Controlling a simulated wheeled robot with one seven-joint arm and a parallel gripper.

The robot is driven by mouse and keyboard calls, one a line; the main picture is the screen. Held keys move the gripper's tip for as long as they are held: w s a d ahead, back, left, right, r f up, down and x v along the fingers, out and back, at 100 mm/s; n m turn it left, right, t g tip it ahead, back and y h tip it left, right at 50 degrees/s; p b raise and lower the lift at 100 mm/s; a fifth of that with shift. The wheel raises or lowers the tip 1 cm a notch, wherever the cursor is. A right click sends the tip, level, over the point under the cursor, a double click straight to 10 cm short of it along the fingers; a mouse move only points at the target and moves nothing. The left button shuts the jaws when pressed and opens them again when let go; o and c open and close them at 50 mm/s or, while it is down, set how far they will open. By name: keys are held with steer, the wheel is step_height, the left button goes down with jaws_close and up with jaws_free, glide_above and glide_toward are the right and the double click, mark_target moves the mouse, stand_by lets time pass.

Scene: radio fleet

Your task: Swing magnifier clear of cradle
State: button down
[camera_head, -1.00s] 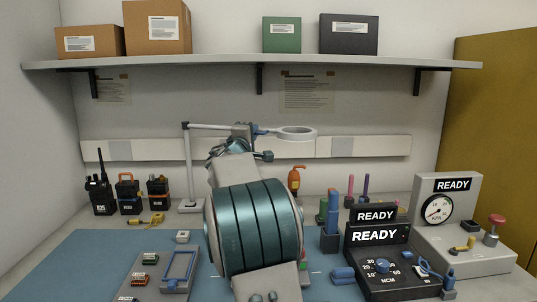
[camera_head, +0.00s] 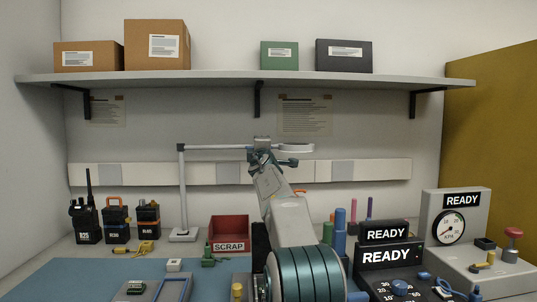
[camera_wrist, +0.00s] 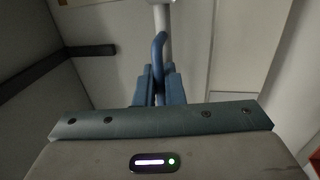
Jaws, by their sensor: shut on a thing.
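The magnifier has a grey post (camera_head: 183,190), a horizontal boom (camera_head: 215,147) and a pale ring head (camera_head: 296,148) at its right end. My gripper (camera_head: 262,148) is at the boom's right part, just left of the ring head. In the wrist view my gripper (camera_wrist: 159,88) is shut on the magnifier's blue looped handle (camera_wrist: 158,52). A pale post (camera_wrist: 161,15) shows beyond the handle. A grey fixture with a blue frame (camera_head: 174,288) lies at the front left and may be the cradle. The ring head hangs far behind it, higher and to its right. The frame cuts off its front.
A red SCRAP bin (camera_head: 229,230) stands right of the post's base. Several radios (camera_head: 117,222) stand at the left. READY testers (camera_head: 455,225) fill the right side. A shelf (camera_head: 200,77) with boxes hangs above. My arm hides the middle of the bench.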

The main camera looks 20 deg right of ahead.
steer(key=shift+r, duration=0.3)
steer(key=c, duration=1.6)
jaws_free()
steer(key=shift+c, duration=0.2)
steer(key=shift+f, duration=0.1)
steer(key=shift+w+f, duration=0.15)
steer(key=shift+f, duration=0.15)
steer(key=shift+s+f+b, duration=0.25)
steer(key=shift+f+b, duration=0.2)
steer(key=shift+b, duration=0.3)
steer(key=r+b+v, duration=0.2)
steer(key=b+v, duration=0.5)
steer(key=v, duration=0.6)
steer(key=shift+s+f+b, duration=0.3)
steer(key=shift+f, duration=0.05)
steer(key=shift+r, duration=0.1)
